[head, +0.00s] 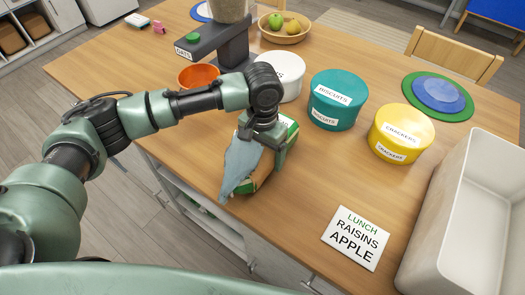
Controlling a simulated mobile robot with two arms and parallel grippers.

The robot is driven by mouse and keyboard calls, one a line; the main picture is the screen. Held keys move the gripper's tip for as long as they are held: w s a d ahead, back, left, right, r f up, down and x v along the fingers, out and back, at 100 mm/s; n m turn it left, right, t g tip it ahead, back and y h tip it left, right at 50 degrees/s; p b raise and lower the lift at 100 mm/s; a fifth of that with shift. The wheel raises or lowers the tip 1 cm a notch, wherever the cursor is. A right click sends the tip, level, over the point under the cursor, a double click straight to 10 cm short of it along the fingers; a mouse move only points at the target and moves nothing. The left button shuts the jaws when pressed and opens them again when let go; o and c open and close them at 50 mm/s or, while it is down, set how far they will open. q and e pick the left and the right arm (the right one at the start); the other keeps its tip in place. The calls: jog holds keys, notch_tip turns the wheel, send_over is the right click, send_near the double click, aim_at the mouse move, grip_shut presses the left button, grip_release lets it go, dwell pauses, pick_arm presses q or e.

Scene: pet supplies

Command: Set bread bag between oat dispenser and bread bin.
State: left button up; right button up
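The bread bag (261,182) is at the front edge of the table, partly hidden under my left gripper. It has white and green parts, a brown part and a label ending in "AD". A crumpled blue-grey piece (240,165) lies against it, reaching the table edge. My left gripper (262,145) has its fingers around the bag from above. The oat dispenser (205,40) is dark grey with an "OATS" label and stands at the back left. An open white bin (408,262) stands at the right; I cannot tell if it is the bread bin. My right gripper is out of view.
An orange bowl (198,76) is by the dispenser. A white tin (291,88), a teal biscuits tin (337,98) and a yellow crackers tin (402,130) stand behind the bag. A lunch card (356,238) lies at front. A fruit bowl (283,38) and round mats (438,96) are farther back.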

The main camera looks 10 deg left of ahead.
pick_arm(q)
jog(key=o, duration=1.9)
notch_tip(320, 180, up, 11)
jog(key=shift+r+b, duration=0.2)
jog(key=shift+b, duration=0.8)
jog(key=shift+r, duration=0.4)
